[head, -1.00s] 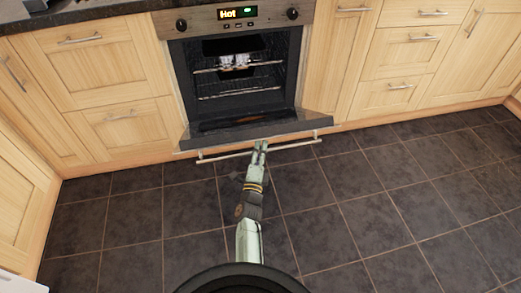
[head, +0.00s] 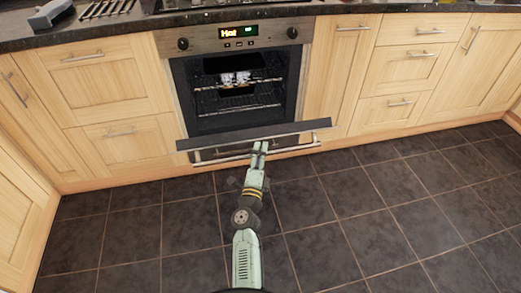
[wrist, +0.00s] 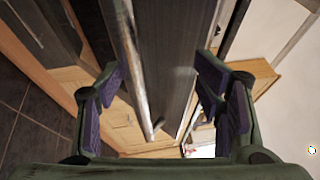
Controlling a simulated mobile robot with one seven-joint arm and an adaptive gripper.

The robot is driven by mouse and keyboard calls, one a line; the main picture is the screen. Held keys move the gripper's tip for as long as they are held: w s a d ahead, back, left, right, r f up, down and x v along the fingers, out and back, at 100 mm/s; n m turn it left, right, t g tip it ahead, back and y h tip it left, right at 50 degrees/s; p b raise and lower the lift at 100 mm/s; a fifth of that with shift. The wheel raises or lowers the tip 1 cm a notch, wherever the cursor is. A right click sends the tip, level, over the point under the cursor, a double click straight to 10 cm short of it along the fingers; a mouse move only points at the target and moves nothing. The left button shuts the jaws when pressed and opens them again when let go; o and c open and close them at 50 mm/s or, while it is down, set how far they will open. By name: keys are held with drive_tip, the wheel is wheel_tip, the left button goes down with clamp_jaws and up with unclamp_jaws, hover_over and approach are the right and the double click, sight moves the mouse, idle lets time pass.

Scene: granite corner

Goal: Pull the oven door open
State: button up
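The oven (head: 240,75) is in the middle of the head view, its door (head: 215,140) tilted partly open with the wide top edge facing up. The lit cavity with racks shows behind the door. The metal handle bar (head: 215,159) runs along the door's outer side. My gripper (head: 260,146) reaches the middle of the handle from the front. In the wrist view, the open fingers (wrist: 158,95) stand either side of the handle bar (wrist: 133,70) and dark door panel (wrist: 168,65), with gaps beside them. Contact cannot be told.
Wooden cabinets (head: 105,75) and drawers (head: 405,65) flank the oven. The dark tiled floor (head: 370,210) in front is clear. The granite counter (head: 120,30) runs above. A white item (head: 235,78) sits on an oven rack.

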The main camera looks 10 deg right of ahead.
drive_tip(key=r, duration=0.3)
drive_tip(key=shift+s+d+r, duration=0.1)
drive_tip(key=shift+s+r, duration=0.1)
drive_tip(key=shift+r, duration=0.05)
